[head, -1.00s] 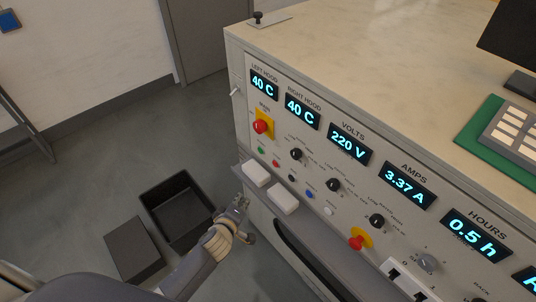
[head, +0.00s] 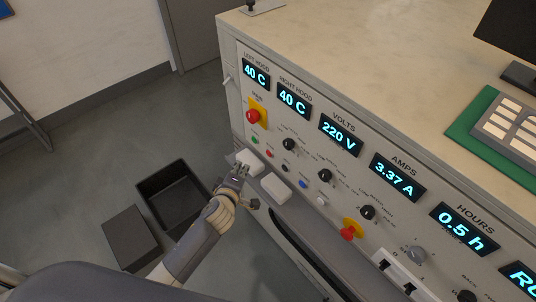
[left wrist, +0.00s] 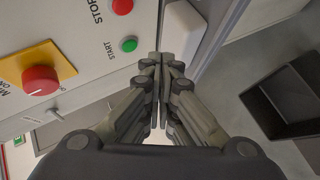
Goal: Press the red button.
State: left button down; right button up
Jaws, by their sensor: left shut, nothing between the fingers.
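A small red button (head: 269,153) sits on the front panel of the bench, in a row with green, black, blue and white buttons. In the left wrist view the red button (left wrist: 122,6), by the word STOP, is at the top edge, beyond the green START button (left wrist: 129,44). My left gripper (head: 241,169) is shut and empty, in front of the panel by the left white block (head: 249,160). In the left wrist view its fingertips (left wrist: 160,60) are below and right of both buttons. It appears apart from the red button. My right gripper is not in view.
Larger red knobs on yellow plates sit at the upper left (head: 253,116) and lower right (head: 348,232) of the panel. A ledge carries two white blocks, the right one (head: 275,187) clear of the gripper. A black open bin (head: 141,190) stands on the floor.

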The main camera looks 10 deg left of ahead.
aim_at(269, 153)
pick_arm(q)
jog(key=w+d, duration=0.1)
jog(key=w, duration=0.1)
jog(key=w+d+b, duration=0.1)
jog(key=d, duration=0.1)
jog(key=shift+w+f, duration=0.15)
jog(key=shift+w, duration=0.25)
jog(key=shift+w+d+b, duration=0.4)
jog(key=shift+w+d, duration=0.05)
jog(key=shift+w, duration=0.15)
dwell(0.5)
jog(key=shift+d, duration=0.1)
jog(key=shift+w+d, duration=0.15)
jog(key=shift+w, duration=0.15)
jog(key=shift+w+d+b, duration=0.25)
jog(key=shift+w+b, duration=0.1)
jog(key=shift+b, duration=0.2)
dwell(0.5)
jog(key=shift+s, duration=0.1)
jog(key=shift+s+a+p, duration=0.3)
jog(key=shift+s+a, duration=0.2)
jog(key=shift+s, duration=0.1)
